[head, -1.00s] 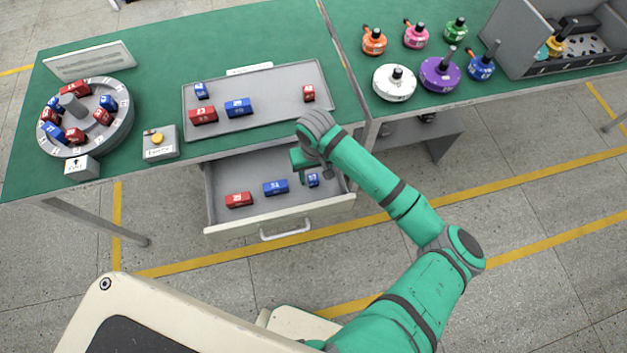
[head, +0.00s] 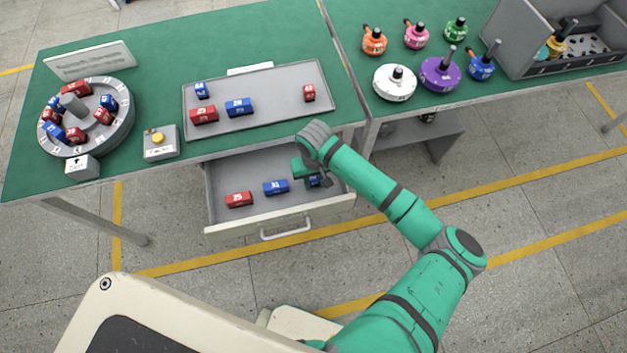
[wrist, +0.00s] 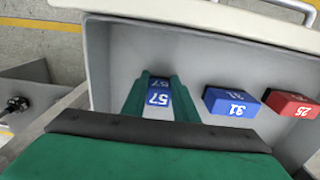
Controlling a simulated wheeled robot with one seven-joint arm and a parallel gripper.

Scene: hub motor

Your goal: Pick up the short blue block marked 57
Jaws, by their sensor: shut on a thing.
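The short blue block marked 57 (wrist: 158,98) is in the open drawer, at the drawer's right end in the head view. In the wrist view my gripper (wrist: 157,93) has a green finger on each side of the block and is shut on it. The number 57 shows on two of its faces. In the head view my gripper (head: 314,180) reaches down into the drawer and hides most of the block. I cannot tell whether the block touches the drawer floor.
The drawer (head: 225,180) also holds a blue block marked 31 (wrist: 230,103) and a red block marked 25 (wrist: 291,105). Above it, a grey tray (head: 275,110) with several blocks lies on the green table. A round carousel (head: 122,128) stands at the left.

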